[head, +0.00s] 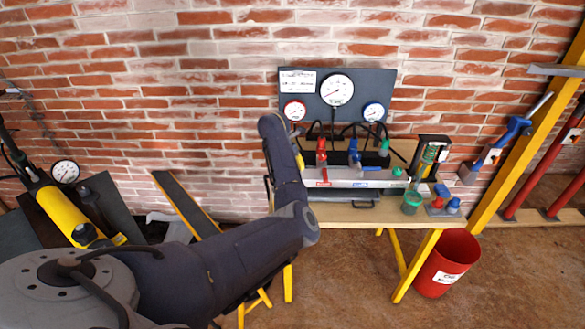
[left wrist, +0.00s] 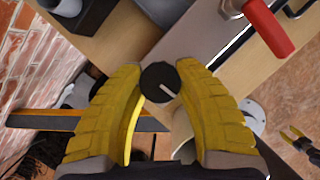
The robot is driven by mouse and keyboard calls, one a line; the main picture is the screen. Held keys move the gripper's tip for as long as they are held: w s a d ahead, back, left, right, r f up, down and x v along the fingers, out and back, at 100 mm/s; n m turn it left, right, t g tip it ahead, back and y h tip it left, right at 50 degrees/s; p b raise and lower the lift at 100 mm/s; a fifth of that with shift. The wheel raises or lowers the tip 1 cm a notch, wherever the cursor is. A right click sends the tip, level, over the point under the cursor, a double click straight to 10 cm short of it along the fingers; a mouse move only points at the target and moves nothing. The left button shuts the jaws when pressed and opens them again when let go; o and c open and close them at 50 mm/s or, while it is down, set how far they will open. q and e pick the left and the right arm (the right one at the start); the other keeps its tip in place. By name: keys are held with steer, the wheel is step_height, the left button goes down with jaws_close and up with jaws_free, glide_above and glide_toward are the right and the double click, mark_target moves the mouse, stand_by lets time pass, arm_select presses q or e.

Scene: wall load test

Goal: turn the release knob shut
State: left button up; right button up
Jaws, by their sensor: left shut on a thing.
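The release knob (left wrist: 166,86), a small black disc with a white line, shows in the left wrist view at the end of a pale metal block (left wrist: 195,38). My left gripper (left wrist: 161,74) has its two yellow fingers on either side of the knob and is shut on it. The white line slants from upper left to lower right. In the head view my left arm reaches to the left end of the bench and hides the knob and the fingers. My right gripper is in neither view.
The wooden bench (head: 340,214) carries the metal block with red (head: 321,150), blue (head: 354,152) and green (head: 385,148) handles. A gauge board (head: 390,80) stands behind. A red bucket (head: 447,265) is on the floor at right. In the wrist view a red handle (left wrist: 268,28) is near the fingers.

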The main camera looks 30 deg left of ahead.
arm_select(q)
steer(key=shift+m, duration=0.5)
steer(key=o, duration=1.2)
steer(key=shift+o, duration=0.2)
steer(key=shift+r, duration=0.1)
steer(key=v, duration=1.1)
steer(key=shift+a+r, duration=0.25)
steer(key=shift+r, duration=0.1)
